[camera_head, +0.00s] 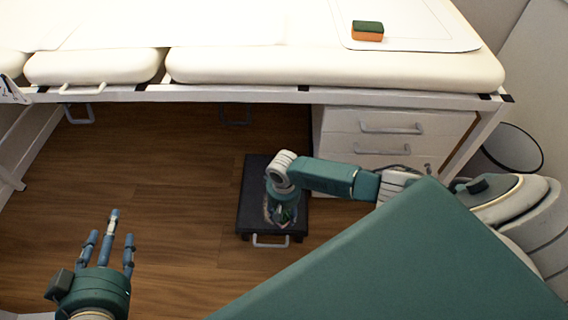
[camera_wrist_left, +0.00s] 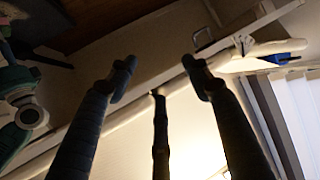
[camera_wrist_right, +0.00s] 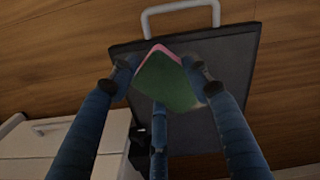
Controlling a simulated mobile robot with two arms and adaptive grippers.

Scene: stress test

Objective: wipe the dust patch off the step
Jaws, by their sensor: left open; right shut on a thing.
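The dark step (camera_head: 256,172) stands on the wooden floor below the exam table and fills the middle of the right wrist view (camera_wrist_right: 232,62). My right gripper (camera_head: 281,218) is over the near half of the step. It is shut on a green and pink sponge (camera_wrist_right: 168,84), gripped between its fingers in the right wrist view. I cannot tell whether the sponge touches the step. No dust patch can be made out; the gripper and sponge cover part of the step top. My left gripper (camera_head: 110,240) is open and empty over the floor at left.
The padded exam table (camera_head: 330,68) spans the back, with a green and orange sponge (camera_head: 367,31) on it. A white drawer cabinet (camera_head: 345,125) stands right of the step, and a bin (camera_head: 513,148) at far right. The step has a pale handle (camera_head: 270,244). Floor left of it is clear.

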